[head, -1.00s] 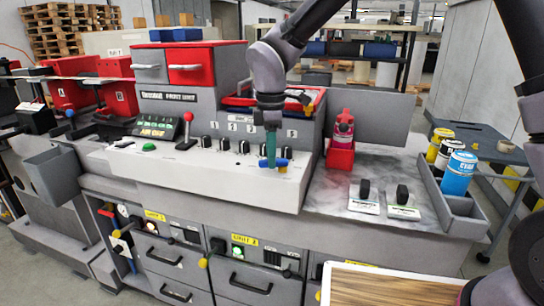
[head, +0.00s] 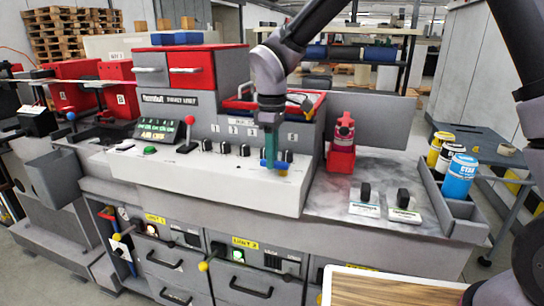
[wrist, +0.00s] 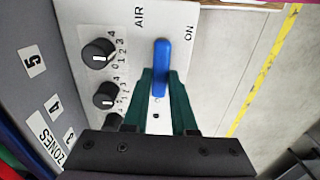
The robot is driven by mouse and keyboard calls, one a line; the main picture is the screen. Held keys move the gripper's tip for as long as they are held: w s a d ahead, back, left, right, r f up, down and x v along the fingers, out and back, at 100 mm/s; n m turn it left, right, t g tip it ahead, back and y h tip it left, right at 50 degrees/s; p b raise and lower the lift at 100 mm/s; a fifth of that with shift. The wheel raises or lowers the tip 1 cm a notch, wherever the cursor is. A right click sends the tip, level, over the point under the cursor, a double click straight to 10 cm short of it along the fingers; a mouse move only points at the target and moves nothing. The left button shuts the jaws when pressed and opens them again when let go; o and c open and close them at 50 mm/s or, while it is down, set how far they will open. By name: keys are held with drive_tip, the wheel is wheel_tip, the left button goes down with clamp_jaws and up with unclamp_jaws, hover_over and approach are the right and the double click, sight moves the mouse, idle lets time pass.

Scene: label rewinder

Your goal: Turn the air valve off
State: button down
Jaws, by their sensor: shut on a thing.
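The air valve's blue handle (head: 281,165) is on the right end of the white sloped control panel. In the wrist view the blue handle (wrist: 161,62) lies lengthwise up the picture, between the "AIR" label on its left and the "ON" label on its right. My gripper (head: 270,158) reaches down to the handle from above. Its green fingers show in the wrist view (wrist: 161,82), shut on the near part of the handle. No "OFF" label is visible; the fingers cover part of the panel.
Several black knobs (head: 244,150) line the panel left of the valve. A red lever (head: 189,121) and green button (head: 150,150) are farther left. A red bottle (head: 344,129) stands right, with two black switches (head: 403,198) and ink cans (head: 460,175) beyond.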

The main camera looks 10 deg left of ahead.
drive_tip(key=c, duration=0.7)
unclamp_jaws()
wheel_tip(320, 180, up, 11)
drive_tip(key=shift+f, duration=0.1)
